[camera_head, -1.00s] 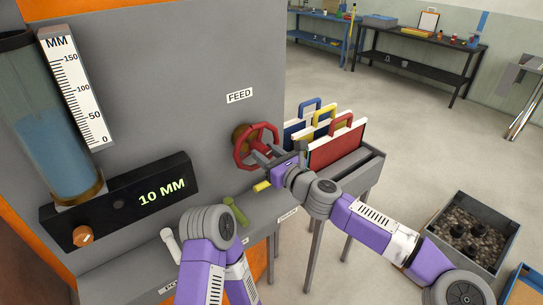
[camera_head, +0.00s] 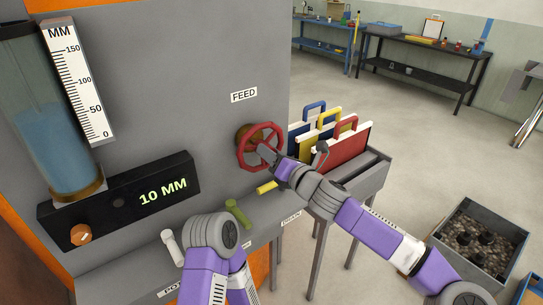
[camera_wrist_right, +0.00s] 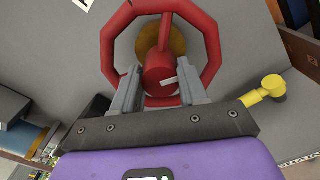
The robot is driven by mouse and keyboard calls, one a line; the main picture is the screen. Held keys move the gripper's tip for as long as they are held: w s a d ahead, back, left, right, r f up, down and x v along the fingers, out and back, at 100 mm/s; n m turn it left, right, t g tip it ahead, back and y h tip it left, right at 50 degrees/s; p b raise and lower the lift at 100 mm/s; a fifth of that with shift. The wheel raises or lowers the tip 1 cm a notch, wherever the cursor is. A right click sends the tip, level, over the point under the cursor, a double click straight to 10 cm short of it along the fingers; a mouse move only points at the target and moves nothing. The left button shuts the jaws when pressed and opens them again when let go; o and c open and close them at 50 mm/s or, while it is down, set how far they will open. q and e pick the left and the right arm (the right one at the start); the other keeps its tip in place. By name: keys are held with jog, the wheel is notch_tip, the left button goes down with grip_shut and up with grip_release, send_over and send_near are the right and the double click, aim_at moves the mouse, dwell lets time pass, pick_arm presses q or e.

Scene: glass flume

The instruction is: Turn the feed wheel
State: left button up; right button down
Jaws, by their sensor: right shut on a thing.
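The red feed wheel (camera_head: 241,158) is mounted on a brass hub on the grey panel, below the FEED label (camera_head: 244,95). My right gripper (camera_head: 266,152) is at the front of the wheel. In the right wrist view, the jaws (camera_wrist_right: 157,90) are shut on the red middle part of the wheel (camera_wrist_right: 160,72), one finger on each side. The wheel's ring (camera_wrist_right: 213,50) shows around and beyond the fingers. The display (camera_head: 162,191) reads 10 MM.
A glass column (camera_head: 45,120) of blue liquid stands beside a MM scale (camera_head: 84,80). Yellow (camera_head: 266,187) and green (camera_head: 238,212) handles sit below the wheel. A rack (camera_head: 375,170) of coloured, handled panels stands close on the right. A bin of gravel (camera_head: 505,225) is at lower right.

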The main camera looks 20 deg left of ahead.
jog(key=shift+r, duration=0.15)
dwell(0.3)
jog(key=c, duration=0.6)
grip_release()
jog(key=shift+d, duration=0.1)
jog(key=b+v, duration=0.1)
jog(key=v, duration=0.6)
jog(key=shift+s+d, duration=0.15)
